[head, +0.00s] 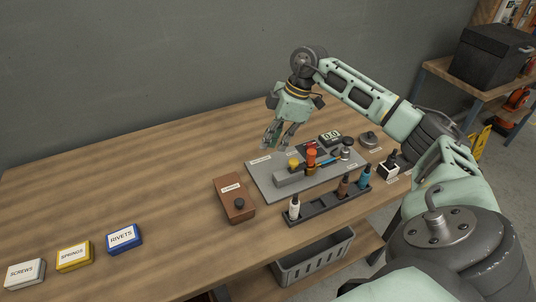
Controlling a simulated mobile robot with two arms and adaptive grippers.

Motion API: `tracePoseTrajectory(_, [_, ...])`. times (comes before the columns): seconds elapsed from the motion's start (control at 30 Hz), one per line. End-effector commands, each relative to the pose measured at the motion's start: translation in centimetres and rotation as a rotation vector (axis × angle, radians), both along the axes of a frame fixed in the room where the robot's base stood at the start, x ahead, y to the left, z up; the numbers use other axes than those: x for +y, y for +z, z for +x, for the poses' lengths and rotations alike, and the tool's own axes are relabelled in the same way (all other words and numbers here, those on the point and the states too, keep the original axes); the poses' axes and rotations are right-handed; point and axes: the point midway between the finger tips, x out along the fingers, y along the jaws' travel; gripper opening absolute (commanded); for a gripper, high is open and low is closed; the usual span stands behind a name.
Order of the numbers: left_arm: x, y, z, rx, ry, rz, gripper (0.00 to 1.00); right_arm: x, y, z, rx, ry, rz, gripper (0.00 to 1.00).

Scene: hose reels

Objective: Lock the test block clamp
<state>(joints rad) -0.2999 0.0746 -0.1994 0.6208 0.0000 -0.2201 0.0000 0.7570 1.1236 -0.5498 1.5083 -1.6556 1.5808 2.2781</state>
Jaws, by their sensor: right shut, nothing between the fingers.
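The grey fixture plate (264,181) lies on the workbench right of centre. On it sits a long grey block (290,178) with a yellow knob (294,164). A red upright piece (311,156) and a blue piece (328,161) stand beside it. These look like the test block and clamp, but at this size I cannot tell which part is the clamp or whether it is locked. My right gripper (279,145) is shut and empty, pointing down above the plate's back left edge, apart from the red piece. My left gripper is not in view.
A dark rack (322,206) with small bottles stands in front. A digital display (330,138) is behind. Screws, springs and rivets boxes (124,239) are at far left. The bench between is clear.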

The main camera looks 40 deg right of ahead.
Motion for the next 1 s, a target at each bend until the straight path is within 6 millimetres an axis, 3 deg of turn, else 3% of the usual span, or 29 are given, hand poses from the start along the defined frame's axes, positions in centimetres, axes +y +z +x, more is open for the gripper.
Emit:
tracePoseTrajectory(0.1, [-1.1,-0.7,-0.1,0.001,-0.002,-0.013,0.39,-0.6,1.8,-0.2,-0.006,0.000,0.000,0.00])
tracePoseTrajectory(0.3, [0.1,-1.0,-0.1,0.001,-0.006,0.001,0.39,-1.0,3.4,-0.6,-0.001,0.001,0.002,0.00])
tracePoseTrajectory(0.5, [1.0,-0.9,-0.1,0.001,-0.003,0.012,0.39,-1.1,3.7,-0.6,0.000,0.001,0.001,0.00])
tracePoseTrajectory(1.0, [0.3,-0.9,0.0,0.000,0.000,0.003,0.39,-1.0,3.7,-0.6,0.000,0.001,0.001,0.00])
